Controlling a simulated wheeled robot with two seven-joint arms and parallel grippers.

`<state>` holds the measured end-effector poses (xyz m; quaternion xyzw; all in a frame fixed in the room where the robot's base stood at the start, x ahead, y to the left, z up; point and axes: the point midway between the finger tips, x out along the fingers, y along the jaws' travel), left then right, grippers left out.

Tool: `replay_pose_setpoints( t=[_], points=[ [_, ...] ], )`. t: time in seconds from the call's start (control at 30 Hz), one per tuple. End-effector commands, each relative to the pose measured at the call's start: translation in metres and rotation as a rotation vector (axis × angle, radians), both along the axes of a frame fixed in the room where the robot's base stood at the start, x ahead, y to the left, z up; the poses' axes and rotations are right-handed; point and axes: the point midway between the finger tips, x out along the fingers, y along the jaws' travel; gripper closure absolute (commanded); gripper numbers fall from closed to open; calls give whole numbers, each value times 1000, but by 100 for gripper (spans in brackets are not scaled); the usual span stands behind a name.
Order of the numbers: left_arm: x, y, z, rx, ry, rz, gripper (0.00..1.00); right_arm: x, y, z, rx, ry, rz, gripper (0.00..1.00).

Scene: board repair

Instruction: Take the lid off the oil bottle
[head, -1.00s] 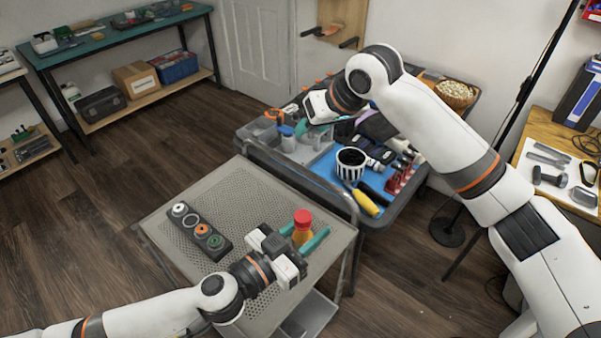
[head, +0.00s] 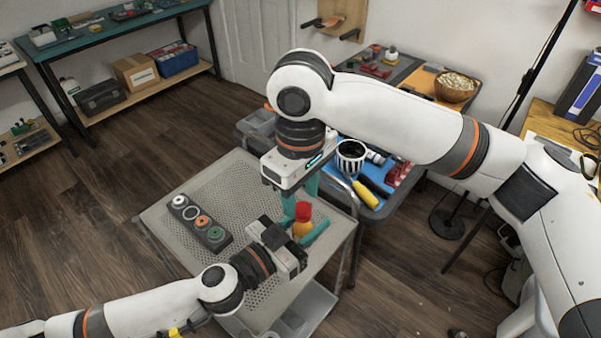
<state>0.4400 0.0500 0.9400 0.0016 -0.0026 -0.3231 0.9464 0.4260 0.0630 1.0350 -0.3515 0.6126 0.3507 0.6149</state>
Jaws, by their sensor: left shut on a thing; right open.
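The oil bottle (head: 300,229), orange-yellow with a red lid (head: 303,210), is upright at the right side of the perforated cart top (head: 215,181). My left gripper (head: 303,229) is shut on the bottle's body from the front, with teal fingers on either side of it. My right gripper (head: 300,198) points down above the bottle and is open. Its teal fingers are close to the red lid, one at its left and one behind it; I cannot tell whether they touch it. The lid sits on the bottle.
A dark strip with several round rings (head: 200,224) lies on the cart's left part. Behind stands a blue-lined tool cart with a striped cup (head: 350,158) and a yellow-handled tool (head: 366,195). The perforated top's middle is clear.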

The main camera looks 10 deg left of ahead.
Motion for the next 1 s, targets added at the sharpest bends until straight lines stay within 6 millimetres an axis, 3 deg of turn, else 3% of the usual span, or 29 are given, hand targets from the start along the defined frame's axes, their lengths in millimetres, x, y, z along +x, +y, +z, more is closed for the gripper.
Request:
replay_pose_setpoints(
  t=[0.2,0.5,0.53,0.8,1.0],
  points=[
    [0,0,0,-1,-1,0,100,0,0,-21,0,0,0,57],
    [0,0,0,-1,-1,0,100,0,0,-24,1,-1,0,57],
    [0,0,0,-1,-1,0,100,0,0,-24,1,-1,0,58],
    [0,0,1,-1,-1,0,100,0,1,-23,3,1,2,100],
    [1,0,0,-1,-1,1,100,-2,2,-23,5,3,55,100]
  ],
)
